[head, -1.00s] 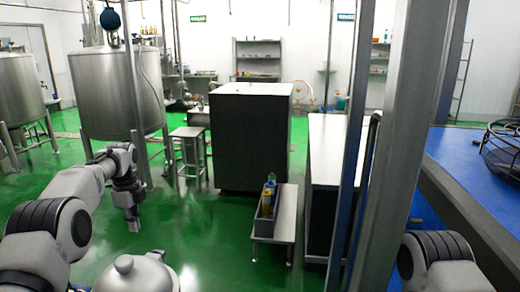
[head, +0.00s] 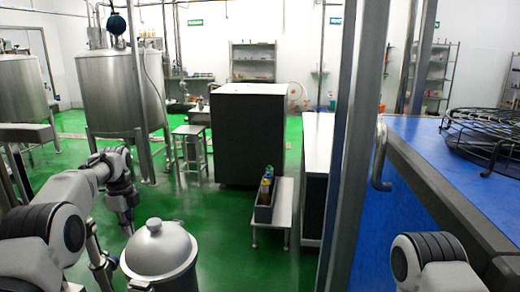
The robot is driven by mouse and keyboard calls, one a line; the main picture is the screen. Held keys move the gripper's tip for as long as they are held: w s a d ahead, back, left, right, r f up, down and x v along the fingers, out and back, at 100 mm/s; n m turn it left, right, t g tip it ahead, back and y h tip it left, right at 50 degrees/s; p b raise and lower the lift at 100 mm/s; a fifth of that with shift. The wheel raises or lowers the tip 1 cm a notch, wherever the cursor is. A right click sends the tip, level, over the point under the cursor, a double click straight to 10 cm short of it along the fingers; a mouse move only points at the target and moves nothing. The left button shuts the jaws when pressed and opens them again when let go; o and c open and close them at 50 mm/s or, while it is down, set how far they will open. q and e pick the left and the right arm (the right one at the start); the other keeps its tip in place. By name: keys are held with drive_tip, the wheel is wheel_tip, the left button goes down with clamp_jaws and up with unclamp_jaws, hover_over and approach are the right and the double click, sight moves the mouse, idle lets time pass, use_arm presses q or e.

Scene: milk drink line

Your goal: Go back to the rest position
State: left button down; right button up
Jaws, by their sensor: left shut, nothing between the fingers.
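My left arm comes in from the left and bends down at the wrist. My left gripper (head: 128,230) points downward, shut and empty, above the green floor and just behind the lidded metal can in the picture. The grey metal can (head: 160,252) stands at the bottom, with its round lid and knob on top. Only part of my right arm shows at the lower right; its gripper is out of view.
A dark cabinet (head: 248,140) and a low bench (head: 282,215) with a bottle box (head: 264,208) stand ahead. Open green floor (head: 215,225) lies between.

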use_arm(q)
drive_tip(key=s+d+f+n+g, duration=0.1)
drive_tip(key=s+d+f+g, duration=0.15)
drive_tip(key=s+f, duration=0.65)
drive_tip(key=s+d+f+n+g, duration=0.1)
drive_tip(key=s+d+f, duration=0.2)
drive_tip(key=s+f, duration=0.55)
drive_tip(key=s+d+f+n+g, duration=0.1)
drive_tip(key=s+d+f+g, duration=0.15)
drive_tip(key=s+f, duration=0.7)
drive_tip(key=s+d+f+n+t, duration=0.2)
drive_tip(key=s+n, duration=0.4)
drive_tip(key=s, duration=0.6)
drive_tip(key=s+d+f+n+t, duration=0.1)
drive_tip(key=s+d+f+n, duration=0.1)
drive_tip(key=s+n, duration=0.75)
drive_tip(key=n+t, duration=0.1)
drive_tip(key=w+t, duration=0.1)
drive_tip(key=t, duration=0.1)
drive_tip(key=shift+w+n, duration=0.25)
drive_tip(key=shift+n, duration=0.1)
